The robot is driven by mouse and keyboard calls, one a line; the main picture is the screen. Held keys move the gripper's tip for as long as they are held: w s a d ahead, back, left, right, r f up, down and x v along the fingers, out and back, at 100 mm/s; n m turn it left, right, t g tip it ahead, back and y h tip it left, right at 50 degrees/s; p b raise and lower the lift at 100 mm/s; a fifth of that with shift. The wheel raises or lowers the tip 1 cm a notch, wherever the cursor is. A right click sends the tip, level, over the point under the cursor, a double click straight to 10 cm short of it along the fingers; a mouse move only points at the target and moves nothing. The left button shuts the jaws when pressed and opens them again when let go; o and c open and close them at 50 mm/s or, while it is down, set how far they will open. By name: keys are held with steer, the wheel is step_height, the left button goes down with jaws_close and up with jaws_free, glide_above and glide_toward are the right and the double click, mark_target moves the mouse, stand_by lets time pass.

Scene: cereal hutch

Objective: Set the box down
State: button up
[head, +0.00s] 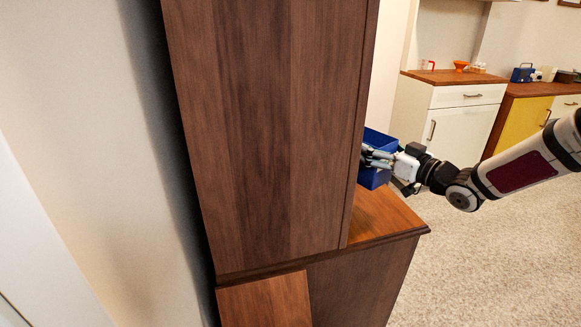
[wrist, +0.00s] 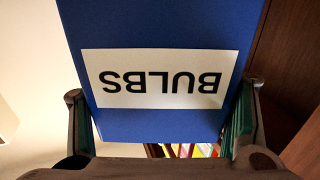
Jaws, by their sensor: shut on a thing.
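A blue box (head: 373,177) shows at the right edge of the tall wooden hutch, partly hidden by the hutch's side panel. In the wrist view the blue box (wrist: 155,28) fills the middle, and its white label reads BULBS upside down. My gripper (head: 378,157) is shut on the box, with a finger on each side of it in the wrist view (wrist: 160,118). The box is above the hutch's lower wooden ledge (head: 384,214). I cannot tell whether its bottom touches the ledge.
The hutch's tall side panel (head: 265,120) blocks much of the head view. A white cabinet (head: 465,120) and a yellow-doored cabinet (head: 520,124) stand at the back right, with small items on top. Carpeted floor (head: 480,260) is clear at the right.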

mark_target(369, 180)
steer(key=shift+f+b, duration=1.25)
steer(key=shift+f, duration=3.75)
steer(key=o, duration=1.4)
steer(key=shift+f, duration=0.1)
steer(key=shift+c, duration=0.2)
